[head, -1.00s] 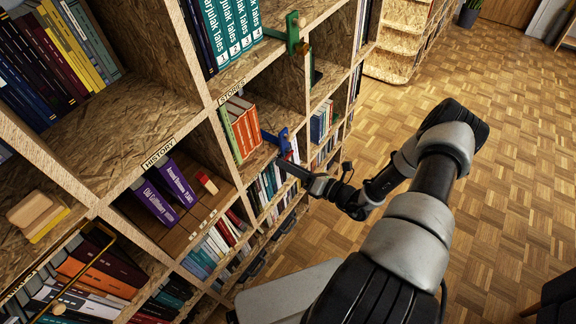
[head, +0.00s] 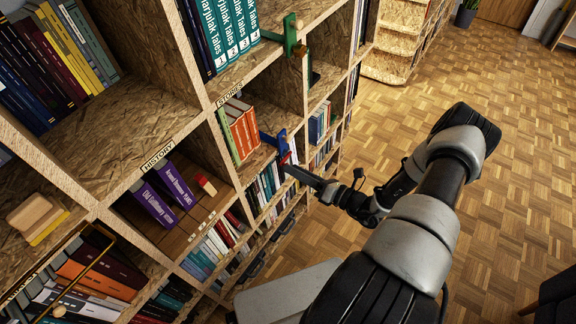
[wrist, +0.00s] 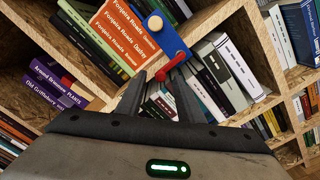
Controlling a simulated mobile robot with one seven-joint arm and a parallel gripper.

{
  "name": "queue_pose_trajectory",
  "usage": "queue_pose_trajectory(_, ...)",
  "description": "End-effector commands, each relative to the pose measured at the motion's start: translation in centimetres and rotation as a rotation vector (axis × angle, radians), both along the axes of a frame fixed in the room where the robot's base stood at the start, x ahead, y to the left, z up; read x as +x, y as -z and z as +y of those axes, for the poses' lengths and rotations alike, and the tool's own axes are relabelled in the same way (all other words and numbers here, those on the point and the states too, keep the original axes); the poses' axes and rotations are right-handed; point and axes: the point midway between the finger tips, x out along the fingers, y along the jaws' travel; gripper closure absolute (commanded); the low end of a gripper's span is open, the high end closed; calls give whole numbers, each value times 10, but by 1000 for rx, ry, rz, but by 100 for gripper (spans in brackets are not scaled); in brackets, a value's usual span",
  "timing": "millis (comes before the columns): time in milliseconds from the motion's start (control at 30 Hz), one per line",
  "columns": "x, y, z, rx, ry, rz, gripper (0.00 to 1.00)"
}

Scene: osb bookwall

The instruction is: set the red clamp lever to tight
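The blue clamp (head: 277,141) sits on the shelf edge beside the orange books. It also shows at the top centre of the wrist view (wrist: 163,30), with a pale round knob on its body. Its red lever (wrist: 171,66) slants from the lower end of the blue body down and left to a rounded tip. A bit of red shows below the clamp in the head view. My gripper (wrist: 159,74) is open, its two dark fingers apart, with the lever's tip in front of the gap between the fingertips. I cannot tell whether a finger touches the lever.
A green clamp (head: 291,36) is on the shelf edge above. Purple books (head: 160,195) are further left. Open parquet floor (head: 520,180) lies to the right.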

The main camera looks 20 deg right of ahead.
Motion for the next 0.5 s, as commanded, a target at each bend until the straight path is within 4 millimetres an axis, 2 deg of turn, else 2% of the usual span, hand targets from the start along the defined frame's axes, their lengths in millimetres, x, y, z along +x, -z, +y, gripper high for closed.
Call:
queue_pose_trajectory(300,-66,-1,-45,-1,4,-1,66)
queue_pose_trajectory(500,-96,-1,-65,0,2,-3,66)
